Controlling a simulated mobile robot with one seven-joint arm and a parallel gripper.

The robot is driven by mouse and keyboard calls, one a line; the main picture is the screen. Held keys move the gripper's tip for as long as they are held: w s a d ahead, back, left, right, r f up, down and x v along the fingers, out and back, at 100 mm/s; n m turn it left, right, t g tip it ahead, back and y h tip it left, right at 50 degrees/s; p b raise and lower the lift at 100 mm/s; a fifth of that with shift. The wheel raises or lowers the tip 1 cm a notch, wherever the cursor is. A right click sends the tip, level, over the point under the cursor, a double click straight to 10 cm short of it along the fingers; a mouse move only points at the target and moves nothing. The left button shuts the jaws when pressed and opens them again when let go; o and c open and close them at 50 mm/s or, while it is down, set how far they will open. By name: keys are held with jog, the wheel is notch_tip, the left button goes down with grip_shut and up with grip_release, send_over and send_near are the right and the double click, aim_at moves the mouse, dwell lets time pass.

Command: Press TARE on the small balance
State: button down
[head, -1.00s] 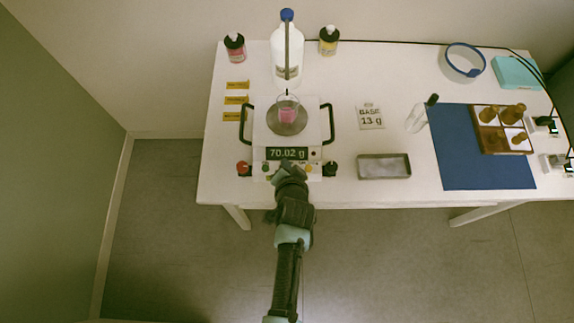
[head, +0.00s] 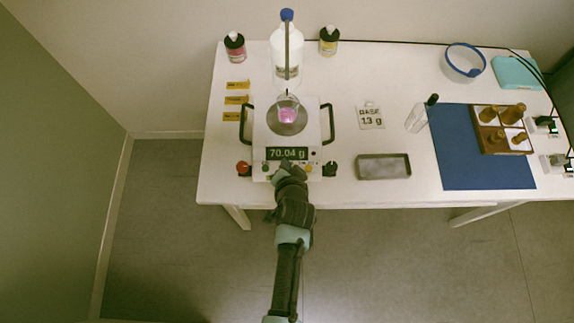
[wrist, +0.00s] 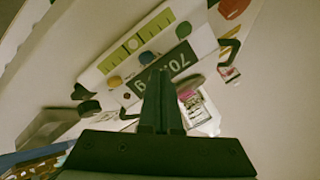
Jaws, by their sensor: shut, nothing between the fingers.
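The small white balance (head: 262,130) stands at the left of the table, its display (head: 288,154) reading 70.04 g. A glass beaker (head: 287,116) with pink liquid sits on its round pan. My gripper (head: 286,166) is shut and empty, its tips over the front button panel just below the display. In the wrist view the closed fingertips (wrist: 162,72) overlap the lower edge of the display (wrist: 180,60), near a blue button (wrist: 146,57). An orange button (wrist: 114,82) also shows there. I cannot read a TARE label, nor tell whether the tips touch a button.
A large bottle with a blue cap (head: 287,60) stands behind the balance, with small bottles (head: 235,46) either side. Black handles (head: 330,122) flank the balance. A grey tray (head: 383,166) and a BASE card (head: 370,117) lie to its right, then a blue mat (head: 460,165).

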jog(key=shift+f+b, duration=0.35)
jog(key=shift+f, duration=0.1)
jog(key=shift+f+b, duration=0.35)
jog(key=shift+f, duration=0.05)
dwell(0.7)
jog(key=shift+r, duration=0.1)
jog(key=shift+r+p, duration=0.75)
jog(key=shift+p, duration=0.1)
notch_tip(320, 180, up, 5)
jog(key=p, duration=0.4)
jog(key=shift+p, duration=0.35)
